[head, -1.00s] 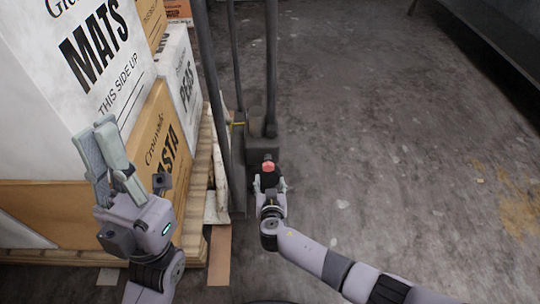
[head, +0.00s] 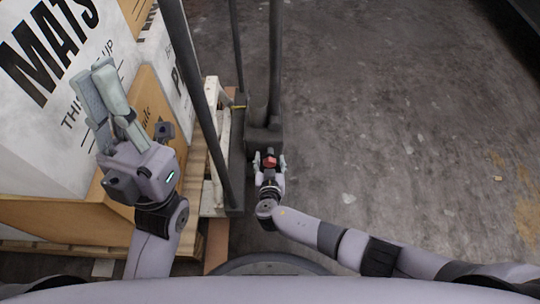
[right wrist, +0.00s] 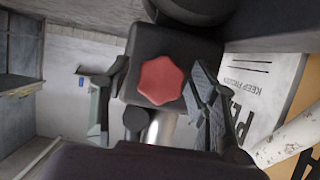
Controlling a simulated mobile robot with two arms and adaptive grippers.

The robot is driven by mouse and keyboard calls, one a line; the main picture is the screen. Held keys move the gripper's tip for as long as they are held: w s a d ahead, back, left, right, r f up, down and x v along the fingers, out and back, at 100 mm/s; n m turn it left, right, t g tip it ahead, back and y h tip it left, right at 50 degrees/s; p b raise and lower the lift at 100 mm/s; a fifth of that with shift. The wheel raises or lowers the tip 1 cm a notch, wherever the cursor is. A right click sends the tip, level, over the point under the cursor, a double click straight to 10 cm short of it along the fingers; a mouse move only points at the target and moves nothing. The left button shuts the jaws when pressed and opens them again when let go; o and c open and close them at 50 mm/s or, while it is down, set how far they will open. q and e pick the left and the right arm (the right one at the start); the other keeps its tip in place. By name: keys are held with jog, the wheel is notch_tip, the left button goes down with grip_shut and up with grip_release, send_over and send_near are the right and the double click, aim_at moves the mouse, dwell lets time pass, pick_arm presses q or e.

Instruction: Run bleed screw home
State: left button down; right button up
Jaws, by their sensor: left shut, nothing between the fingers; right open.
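The bleed screw has a red lobed knob (head: 269,161), on a dark block (head: 264,136) at the foot of the pallet jack's uprights. In the right wrist view the knob (right wrist: 161,80) faces me near the middle of the picture. My right gripper (head: 269,163) is open, with one finger on each side of the knob. A gap shows between the knob and each finger in the right wrist view (right wrist: 158,95). My left gripper (head: 100,75) is shut and empty, raised in front of the boxes at the left, well away from the knob.
White and brown boxes (head: 75,135) are stacked on a wooden pallet (head: 213,150) at the left. Dark uprights (head: 193,90) stand between the pallet and my right gripper. The concrete floor (head: 400,130) at the right is mostly clear.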

jog(key=c, duration=1.2)
